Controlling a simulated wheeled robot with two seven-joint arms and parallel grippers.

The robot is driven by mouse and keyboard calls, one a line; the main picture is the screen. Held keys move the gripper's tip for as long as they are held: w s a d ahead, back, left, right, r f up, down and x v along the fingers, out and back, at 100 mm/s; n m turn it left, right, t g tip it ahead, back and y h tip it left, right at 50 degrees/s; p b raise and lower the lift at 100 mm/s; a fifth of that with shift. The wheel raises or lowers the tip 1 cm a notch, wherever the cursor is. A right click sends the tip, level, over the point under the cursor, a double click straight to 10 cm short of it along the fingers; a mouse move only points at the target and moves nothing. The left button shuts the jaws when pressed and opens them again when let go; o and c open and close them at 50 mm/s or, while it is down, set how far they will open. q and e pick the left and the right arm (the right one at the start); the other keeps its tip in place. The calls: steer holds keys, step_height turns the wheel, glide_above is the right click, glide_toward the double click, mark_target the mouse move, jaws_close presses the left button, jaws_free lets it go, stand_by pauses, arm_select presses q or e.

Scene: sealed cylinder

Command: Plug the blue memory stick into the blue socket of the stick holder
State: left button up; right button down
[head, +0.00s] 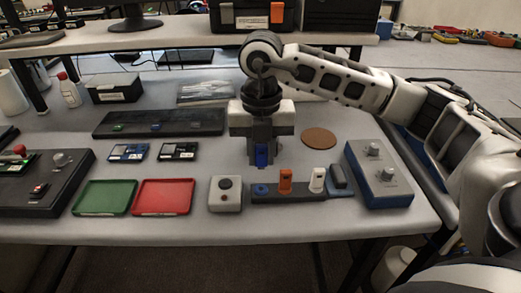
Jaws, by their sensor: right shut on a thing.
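The blue memory stick (262,157) hangs upright between the fingers of my right gripper (262,146), which is shut on it. The dark stick holder (300,196) stands on the table in front of the gripper, toward the bottom of the view. Its blue socket (261,189) is at the left end and looks empty. An orange stick (286,179) and a white stick (317,179) stand upright in the holder further right. The held stick is apart from the blue socket, behind it in the view. My left gripper is out of view.
A white box with a round black button (225,193) stands just left of the holder. Red (163,197) and green (105,198) trays lie left. A brown disc (319,138) lies behind the holder.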

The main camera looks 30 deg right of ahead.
mark_target(261, 165)
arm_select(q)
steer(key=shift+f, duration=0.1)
arm_select(e)
steer(key=shift+f, duration=0.1)
steer(key=shift+f+b, duration=0.85)
steer(key=shift+f, duration=0.2)
step_height(261, 165, down, 2)
steer(key=shift+f+b, duration=0.2)
steer(key=shift+b, duration=0.65)
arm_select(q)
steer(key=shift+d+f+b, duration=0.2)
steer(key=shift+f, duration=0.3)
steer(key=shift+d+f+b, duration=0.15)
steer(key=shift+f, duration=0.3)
arm_select(e)
steer(key=shift+f, duration=0.55)
arm_select(q)
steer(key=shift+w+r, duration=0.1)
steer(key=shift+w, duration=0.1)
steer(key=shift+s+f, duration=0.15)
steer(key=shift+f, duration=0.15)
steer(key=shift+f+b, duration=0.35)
steer(key=shift+b, duration=0.45)
arm_select(e)
steer(key=shift+f, duration=0.65)
steer(key=c, duration=1.1)
jaws_free()
steer(key=shift+c, duration=0.2)
